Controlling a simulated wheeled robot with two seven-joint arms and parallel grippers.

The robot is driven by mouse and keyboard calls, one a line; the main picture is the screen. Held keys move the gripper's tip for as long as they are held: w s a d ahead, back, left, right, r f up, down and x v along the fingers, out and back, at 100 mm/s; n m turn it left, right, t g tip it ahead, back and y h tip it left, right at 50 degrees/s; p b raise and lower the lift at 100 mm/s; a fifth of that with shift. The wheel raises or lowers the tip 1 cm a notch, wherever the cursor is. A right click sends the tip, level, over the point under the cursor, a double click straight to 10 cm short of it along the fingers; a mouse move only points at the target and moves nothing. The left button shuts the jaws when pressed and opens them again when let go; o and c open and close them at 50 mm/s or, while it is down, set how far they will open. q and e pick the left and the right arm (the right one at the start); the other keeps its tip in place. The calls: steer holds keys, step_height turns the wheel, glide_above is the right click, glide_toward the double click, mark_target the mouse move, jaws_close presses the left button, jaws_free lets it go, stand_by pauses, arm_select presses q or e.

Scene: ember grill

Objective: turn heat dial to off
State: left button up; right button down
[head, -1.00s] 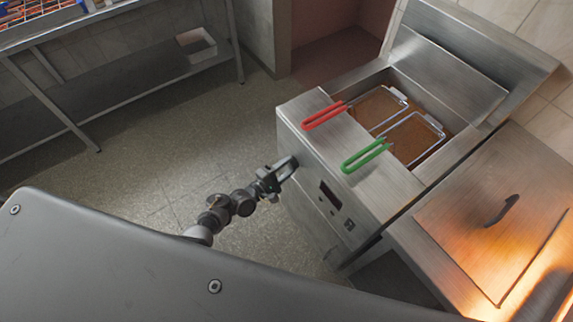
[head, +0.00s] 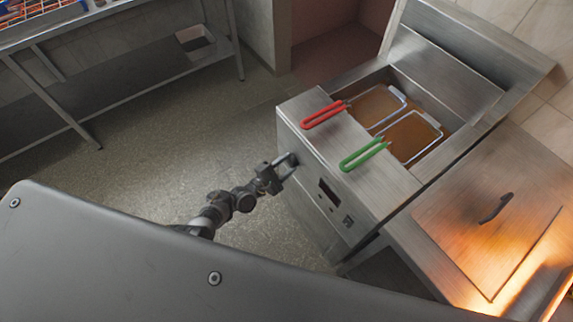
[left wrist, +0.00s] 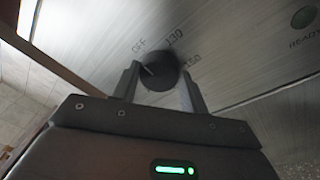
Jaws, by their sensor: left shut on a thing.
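The black heat dial (left wrist: 160,74) is on the fryer's steel front panel in the left wrist view. The markings OFF, 130 and 150 are printed around it. A pale pointer line on the dial lies on its left side, toward the OFF side; its exact reading is hard to tell. My left gripper (left wrist: 158,82) has one finger on each side of the dial and is shut on it. In the head view my left gripper (head: 285,164) is at the fryer's front face, and the dial is hidden there. My right gripper is not in view.
The fryer (head: 300,185) holds two baskets with a red handle (head: 323,115) and a green handle (head: 363,155). A display (head: 328,190) is on its front. A lidded steel counter (head: 480,225) stands to the right. Open floor lies left of my arm.

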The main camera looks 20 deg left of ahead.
arm_select(q)
steer(key=o, duration=1)
steer(key=v, duration=1)
steer(key=shift+s+a+p, duration=0.15)
steer(key=shift+s+p, duration=0.2)
steer(key=shift+p, duration=0.05)
